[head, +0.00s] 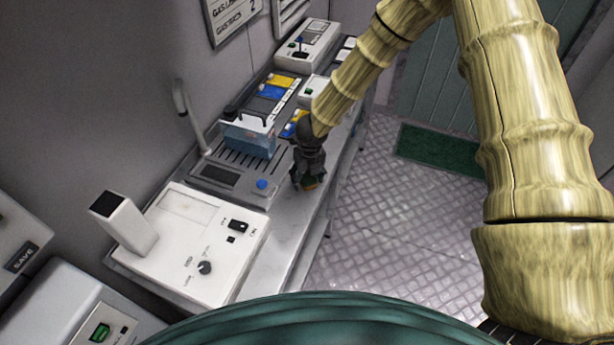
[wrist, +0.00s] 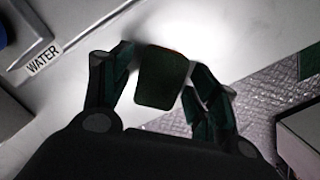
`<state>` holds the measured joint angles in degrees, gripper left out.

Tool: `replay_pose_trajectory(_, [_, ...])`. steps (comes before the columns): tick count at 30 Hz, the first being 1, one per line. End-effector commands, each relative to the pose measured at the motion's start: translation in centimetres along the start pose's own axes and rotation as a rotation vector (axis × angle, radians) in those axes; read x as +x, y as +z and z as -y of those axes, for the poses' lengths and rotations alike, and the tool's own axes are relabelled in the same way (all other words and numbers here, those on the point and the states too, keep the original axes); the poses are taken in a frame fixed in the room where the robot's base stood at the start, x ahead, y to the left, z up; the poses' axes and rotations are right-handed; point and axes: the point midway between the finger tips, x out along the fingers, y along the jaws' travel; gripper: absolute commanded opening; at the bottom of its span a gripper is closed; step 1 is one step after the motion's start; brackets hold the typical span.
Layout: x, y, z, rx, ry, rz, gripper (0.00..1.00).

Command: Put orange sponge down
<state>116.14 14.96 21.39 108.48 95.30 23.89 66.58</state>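The sponge (wrist: 162,77) shows a dark green face with a thin orange-red edge at its top in the wrist view. In the head view the sponge (head: 311,183) is a small orange and green patch under my gripper, mostly hidden. My gripper (head: 308,178) points down over the front edge strip of the grey bench (head: 285,235). In the wrist view my gripper (wrist: 162,68) has one finger on each side of the sponge, with narrow light gaps between fingers and sponge. It looks open around it. Whether the sponge rests fully on the bench is hard to tell.
A clear blue-tinted container (head: 250,138) stands on a slotted grey unit left of my gripper. A white device (head: 205,245) with a knob is nearer. A "WATER" label (wrist: 43,58) is at the wrist view's left. The bench edge drops to the metal floor (head: 390,220) on the right.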

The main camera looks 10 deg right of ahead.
Motion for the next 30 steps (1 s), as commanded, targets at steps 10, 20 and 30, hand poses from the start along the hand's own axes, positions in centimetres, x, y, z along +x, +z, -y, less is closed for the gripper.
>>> replay_pose_trajectory(10, [-0.9, 0.1, 0.0, 0.001, 0.001, 0.001, 0.6])
replay_pose_trajectory(20, [-5.6, 0.1, 0.0, 0.002, 0.002, 0.003, 0.6])
replay_pose_trajectory(30, [-10.6, 0.1, 0.0, 0.002, 0.001, 0.002, 0.6])
